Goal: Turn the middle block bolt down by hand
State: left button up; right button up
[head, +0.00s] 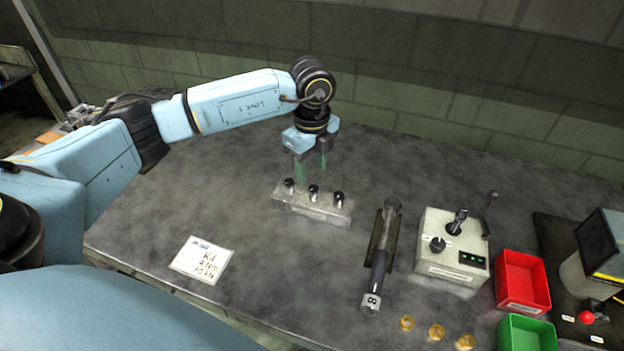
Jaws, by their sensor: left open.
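A grey metal block (318,209) lies on the dark table, with three black-headed bolts standing in a row on its top. The middle block bolt (313,192) stands between the left bolt (289,185) and the right bolt (339,199). My left gripper (311,177) points down above and just behind the block, near the left and middle bolts. Its greenish fingers are apart and nothing shows between them. I cannot tell how far the fingertips are from the bolts. My right gripper is out of view.
A dark torque wrench (378,262) lies right of the block. Beyond it are a control box (453,246) with levers, a red bin (522,281) and a green bin (527,335). Several brass nuts (436,331) lie in front. A white card (202,259) lies front left.

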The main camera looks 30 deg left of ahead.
aim_at(312, 187)
pick_arm(q)
jog(key=shift+f, duration=2.4)
grip_shut()
